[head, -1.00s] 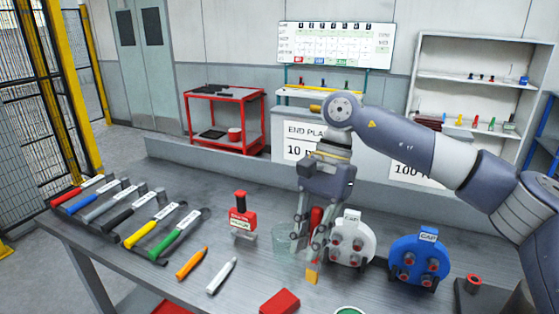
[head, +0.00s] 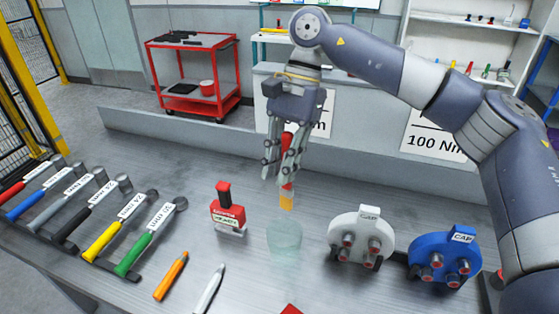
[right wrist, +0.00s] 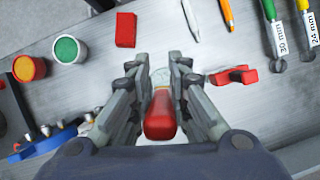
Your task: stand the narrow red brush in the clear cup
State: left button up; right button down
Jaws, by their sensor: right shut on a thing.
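The narrow red brush (head: 287,174) is in my right gripper (head: 281,168), upright with its orange-yellow tip down. The gripper is shut on its red handle, which also shows in the right wrist view (right wrist: 160,116) between the fingers (right wrist: 163,100). The clear cup (head: 284,238) stands on the table just below the brush tip in the head view. The tip seems to be above the cup's rim, apart from it. In the right wrist view the cup (right wrist: 160,75) is mostly hidden behind the brush and fingers. My left gripper is not in view.
A red stamp-like tool (head: 228,212) stands left of the cup. A white cap fixture (head: 361,238) and a blue one (head: 443,258) stand to the right. An orange marker (head: 171,277), a white marker (head: 209,290) and several hammers lie to the left.

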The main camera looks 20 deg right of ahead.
jog(key=shift+w+f, duration=0.1)
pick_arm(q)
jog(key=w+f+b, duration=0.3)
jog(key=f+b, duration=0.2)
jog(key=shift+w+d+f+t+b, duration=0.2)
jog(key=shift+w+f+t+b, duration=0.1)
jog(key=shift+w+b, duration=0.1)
pick_arm(e)
notch_tip(320, 180, down, 7)
jog(key=shift+w, duration=0.3)
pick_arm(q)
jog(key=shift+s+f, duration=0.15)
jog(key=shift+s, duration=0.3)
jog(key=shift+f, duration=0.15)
pick_arm(e)
jog(key=shift+f, duration=0.25)
